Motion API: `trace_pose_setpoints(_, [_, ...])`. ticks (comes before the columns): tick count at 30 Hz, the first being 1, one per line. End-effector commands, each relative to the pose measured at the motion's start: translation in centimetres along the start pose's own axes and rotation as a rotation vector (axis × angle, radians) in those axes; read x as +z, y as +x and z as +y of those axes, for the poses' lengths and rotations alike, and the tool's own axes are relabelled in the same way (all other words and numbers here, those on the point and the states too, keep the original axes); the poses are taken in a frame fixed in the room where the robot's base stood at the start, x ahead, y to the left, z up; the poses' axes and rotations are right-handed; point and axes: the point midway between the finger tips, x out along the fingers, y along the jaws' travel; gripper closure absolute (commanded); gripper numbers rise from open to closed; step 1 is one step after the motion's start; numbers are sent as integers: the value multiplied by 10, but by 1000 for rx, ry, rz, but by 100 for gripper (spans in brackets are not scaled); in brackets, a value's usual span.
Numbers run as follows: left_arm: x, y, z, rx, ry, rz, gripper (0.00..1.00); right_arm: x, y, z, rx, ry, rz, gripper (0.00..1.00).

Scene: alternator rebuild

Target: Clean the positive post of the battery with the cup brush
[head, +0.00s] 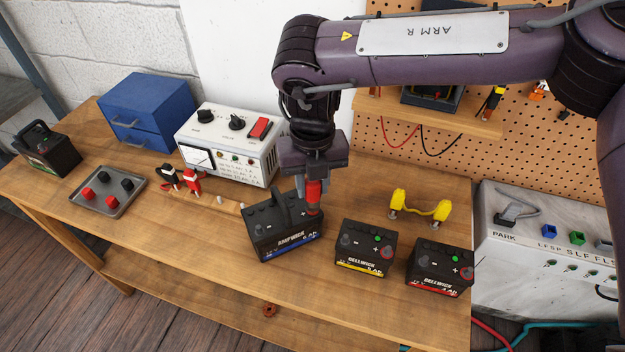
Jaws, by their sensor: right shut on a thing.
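My right gripper (313,182) points straight down and is shut on the red cup brush (314,196). The brush stands upright at the right end of the black battery with the blue stripe (284,240), by its plus mark. Its lower end is down at the battery's top, over where the positive post would be; the post is hidden, and I cannot tell whether they touch. A raised black carry handle stands just left of the brush. My left gripper is not in view.
Two more black batteries, yellow-striped (366,250) and red-striped (440,268), stand to the right. A white charger (228,150), a blue drawer box (148,110), a grey tray of caps (108,204) and yellow jumper clamps (420,206) are around. The front bench strip (200,250) is clear.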

Motion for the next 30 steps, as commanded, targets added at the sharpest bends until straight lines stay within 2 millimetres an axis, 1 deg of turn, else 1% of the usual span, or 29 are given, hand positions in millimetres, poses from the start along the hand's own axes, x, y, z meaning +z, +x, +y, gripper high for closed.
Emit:
trace_pose_setpoints(17, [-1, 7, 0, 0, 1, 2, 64, 0, 12, 0, 1, 0, 1, 90])
trace_pose_setpoints(27, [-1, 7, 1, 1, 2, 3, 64, 0, 12, 0, 0, 0, 0, 90])
trace_pose_setpoints(30, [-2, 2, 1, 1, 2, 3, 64, 0, 10, 0, 0, -46, 1, 90])
